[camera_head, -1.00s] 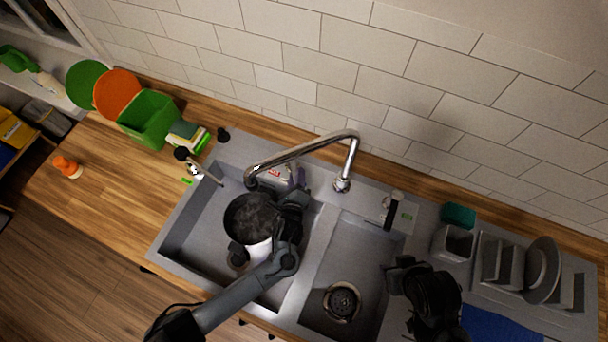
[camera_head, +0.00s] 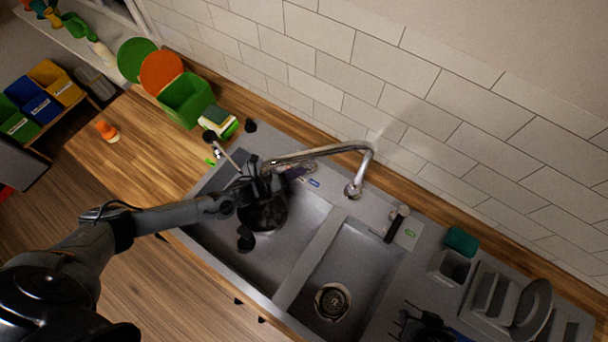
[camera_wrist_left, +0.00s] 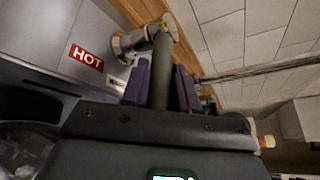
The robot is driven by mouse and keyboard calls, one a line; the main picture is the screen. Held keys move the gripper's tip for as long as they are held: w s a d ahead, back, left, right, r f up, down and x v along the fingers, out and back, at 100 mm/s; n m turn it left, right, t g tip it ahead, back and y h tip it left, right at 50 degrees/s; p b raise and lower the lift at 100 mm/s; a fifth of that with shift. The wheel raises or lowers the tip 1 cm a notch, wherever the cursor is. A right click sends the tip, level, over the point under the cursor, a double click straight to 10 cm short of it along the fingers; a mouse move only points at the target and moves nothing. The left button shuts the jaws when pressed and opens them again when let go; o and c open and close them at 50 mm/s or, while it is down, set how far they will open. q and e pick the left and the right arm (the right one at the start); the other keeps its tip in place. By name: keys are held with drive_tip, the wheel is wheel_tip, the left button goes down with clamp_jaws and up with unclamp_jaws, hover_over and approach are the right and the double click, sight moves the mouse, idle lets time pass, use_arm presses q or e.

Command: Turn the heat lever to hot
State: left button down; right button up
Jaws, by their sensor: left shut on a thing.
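The heat lever (camera_head: 230,157) is a thin grey bar at the left back of the sink, near dark knobs. In the left wrist view the lever (camera_wrist_left: 160,70) runs between the purple pads of my left gripper (camera_wrist_left: 160,88), which is shut on it. In the head view my left gripper (camera_head: 256,184) is over the left basin's back edge, at the lever's end. A red HOT label (camera_wrist_left: 86,58) is on the grey sink surface, left of the lever in the wrist view. My right gripper (camera_head: 425,326) is a dark shape at the bottom edge, its fingers unclear.
The faucet (camera_head: 320,153) arches behind my left gripper. A dark pan (camera_head: 265,213) is in the left basin, partly hidden. A green bin (camera_head: 185,100) and sponges (camera_head: 222,127) stand behind the lever. A dish rack (camera_head: 490,290) is at right; the right basin (camera_head: 350,265) looks clear.

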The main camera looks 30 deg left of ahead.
use_arm(q)
drive_tip(key=shift+w+a+m+h, duration=0.1)
drive_tip(key=shift+a+m+h, duration=0.15)
drive_tip(key=shift+m+h, duration=0.05)
drive_tip(key=shift+g, duration=0.3)
drive_tip(key=c, duration=1)
unclamp_jaws()
drive_tip(key=shift+o, duration=0.2)
drive_tip(key=shift+a, duration=0.1)
drive_tip(key=b+v, duration=0.1)
drive_tip(key=v, duration=0.9)
drive_tip(key=shift+s+a, duration=0.2)
drive_tip(key=shift+s, duration=0.15)
